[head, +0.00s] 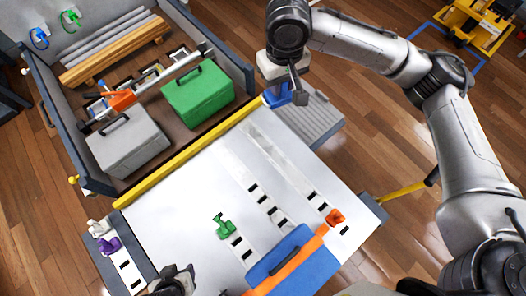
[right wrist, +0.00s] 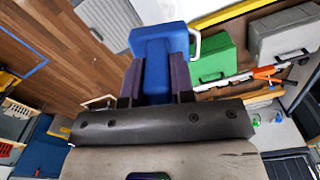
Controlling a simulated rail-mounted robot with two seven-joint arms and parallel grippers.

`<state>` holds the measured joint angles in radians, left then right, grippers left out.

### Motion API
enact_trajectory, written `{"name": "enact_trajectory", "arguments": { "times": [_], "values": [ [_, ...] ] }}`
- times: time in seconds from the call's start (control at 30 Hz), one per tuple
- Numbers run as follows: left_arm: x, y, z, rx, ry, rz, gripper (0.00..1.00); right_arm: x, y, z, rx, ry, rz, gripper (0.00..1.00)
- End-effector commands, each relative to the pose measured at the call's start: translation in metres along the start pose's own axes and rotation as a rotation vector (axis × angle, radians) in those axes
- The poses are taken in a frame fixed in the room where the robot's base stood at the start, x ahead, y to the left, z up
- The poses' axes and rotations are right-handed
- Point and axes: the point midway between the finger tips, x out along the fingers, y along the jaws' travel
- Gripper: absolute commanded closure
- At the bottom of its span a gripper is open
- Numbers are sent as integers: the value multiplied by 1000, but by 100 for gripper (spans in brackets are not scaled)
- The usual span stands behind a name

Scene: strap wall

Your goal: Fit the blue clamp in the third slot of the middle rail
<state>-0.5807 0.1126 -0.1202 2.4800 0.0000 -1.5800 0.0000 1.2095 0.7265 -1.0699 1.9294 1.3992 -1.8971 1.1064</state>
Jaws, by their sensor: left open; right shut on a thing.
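The blue clamp (right wrist: 157,42) is held between the dark fingers of my right gripper (right wrist: 155,90) in the right wrist view. A white loop shows beside it. In the head view my right gripper (head: 292,92) is beyond the far right edge of the white table (head: 165,215), with a bit of blue at its tip. The middle rail (head: 237,165) lies on the table with several dark slots, all looking empty. A green clamp (head: 224,228) sits on the left rail and an orange clamp (head: 334,217) on the right rail. My left gripper (head: 175,281) is at the near left edge; its fingertips are barely visible.
A blue case (head: 292,252) with an orange strap covers the table's near right. A side plate (head: 127,270) at left bears purple (head: 108,246) and white (head: 98,228) clamps. Beyond a yellow edge, a walled bin holds green (head: 198,94) and grey (head: 128,141) cases.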

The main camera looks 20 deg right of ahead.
Motion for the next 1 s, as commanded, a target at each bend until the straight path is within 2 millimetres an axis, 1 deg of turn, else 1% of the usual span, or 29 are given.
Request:
{"name": "enact_trajectory", "arguments": {
  "times": [0.13, 0.23, 0.63, 1.0],
  "values": [
    [0, -1, 0, 4, -1, -3, 47, 2, 0, 0, 1, 0, 0, 98],
    [0, -2, 0, 8, -1, -6, 47, 11, 0, 0, 1, -1, 0, 98],
    [-1, -4, 0, 12, -2, -10, 47, 57, 0, 0, 2, -1, 0, 98],
    [-2, -1, -1, 1, 0, -1, 47, 99, 0, 0, 2, -2, 0, 98]
  ]
}}
